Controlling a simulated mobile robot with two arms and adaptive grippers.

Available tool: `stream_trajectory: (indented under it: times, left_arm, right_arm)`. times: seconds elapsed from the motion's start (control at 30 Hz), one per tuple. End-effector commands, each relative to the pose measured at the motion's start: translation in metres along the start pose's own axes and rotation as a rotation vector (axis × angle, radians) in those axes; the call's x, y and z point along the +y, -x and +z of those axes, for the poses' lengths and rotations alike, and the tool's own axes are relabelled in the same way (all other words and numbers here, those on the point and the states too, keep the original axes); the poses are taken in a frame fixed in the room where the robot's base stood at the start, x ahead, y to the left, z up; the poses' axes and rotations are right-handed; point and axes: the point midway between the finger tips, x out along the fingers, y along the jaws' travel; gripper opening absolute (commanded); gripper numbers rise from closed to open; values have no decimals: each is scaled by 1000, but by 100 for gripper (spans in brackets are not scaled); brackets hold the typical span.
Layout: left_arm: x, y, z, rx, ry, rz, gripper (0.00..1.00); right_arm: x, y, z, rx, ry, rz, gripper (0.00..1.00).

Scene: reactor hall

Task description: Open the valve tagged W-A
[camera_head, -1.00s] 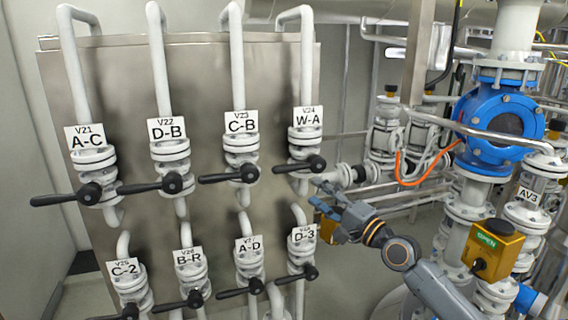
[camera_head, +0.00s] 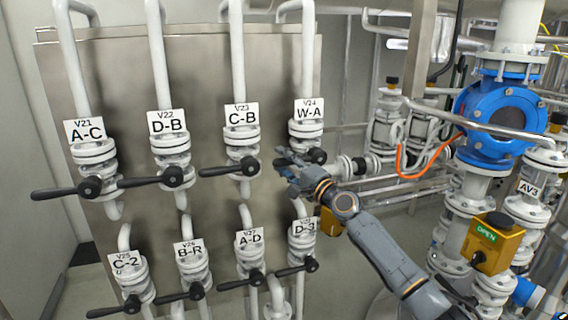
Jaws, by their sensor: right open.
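The W-A tag (camera_head: 309,109) sits on the valve at the right end of the upper row. The white valve body (camera_head: 307,130) shows below the tag, and its black hub (camera_head: 318,156) is just above my gripper. My right gripper (camera_head: 284,162) is at this valve's lever, with its fingers open and pointing left. It covers most of the lever, so I cannot tell whether the fingers touch it. My left gripper is not in view.
The C-B valve lever (camera_head: 222,169) lies close to the left of my right gripper. The D-3 valve (camera_head: 303,245) and its lever are below. A yellow box marked OPEN (camera_head: 492,244) and a blue valve (camera_head: 500,122) stand at the right.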

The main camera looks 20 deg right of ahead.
Motion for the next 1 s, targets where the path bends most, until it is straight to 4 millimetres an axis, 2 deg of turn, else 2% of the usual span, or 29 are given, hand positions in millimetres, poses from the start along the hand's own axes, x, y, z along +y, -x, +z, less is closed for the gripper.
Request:
stream_trajectory:
  times: [0.17,0.27,0.4,0.77,1.0]
  left_arm:
    - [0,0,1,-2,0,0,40]
    - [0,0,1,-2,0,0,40]
    - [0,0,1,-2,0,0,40]
    - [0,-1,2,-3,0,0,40]
    - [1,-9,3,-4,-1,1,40]
  right_arm:
    - [0,0,0,-1,0,0,44]
    - [0,0,0,-1,0,0,28]
    - [0,0,0,-1,1,0,0]
    - [2,0,0,-2,10,4,0]
    - [12,2,1,-20,89,37,0]
